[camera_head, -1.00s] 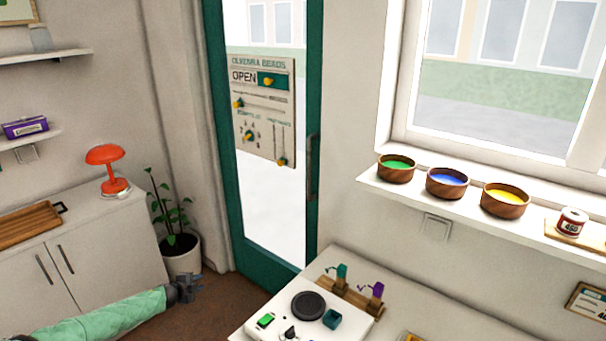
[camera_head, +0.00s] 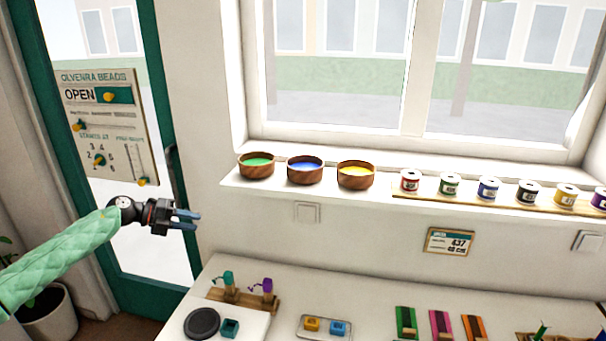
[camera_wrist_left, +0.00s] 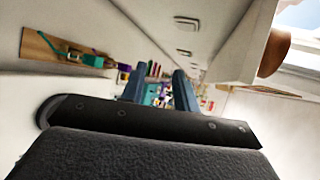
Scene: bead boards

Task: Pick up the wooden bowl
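Three wooden bowls stand in a row on the window sill: one with green contents (camera_head: 257,166), one with blue contents (camera_head: 305,170) and one with yellow contents (camera_head: 355,175). My left gripper (camera_head: 188,218) is to the left of the sill, in front of the door and apart from the bowls. Its two fingers are spread with nothing between them. In the left wrist view the fingers (camera_wrist_left: 158,88) also stand apart, and part of a wooden bowl (camera_wrist_left: 274,52) shows at the upper right. My right gripper is not in view.
Several thread spools (camera_head: 488,189) stand right of the bowls on the sill (camera_head: 240,184). Below is a white worktop (camera_head: 375,290) with a wooden rack (camera_head: 245,300), a small tray (camera_head: 325,334) and coloured strips. The glass door (camera_head: 120,120) is at the left.

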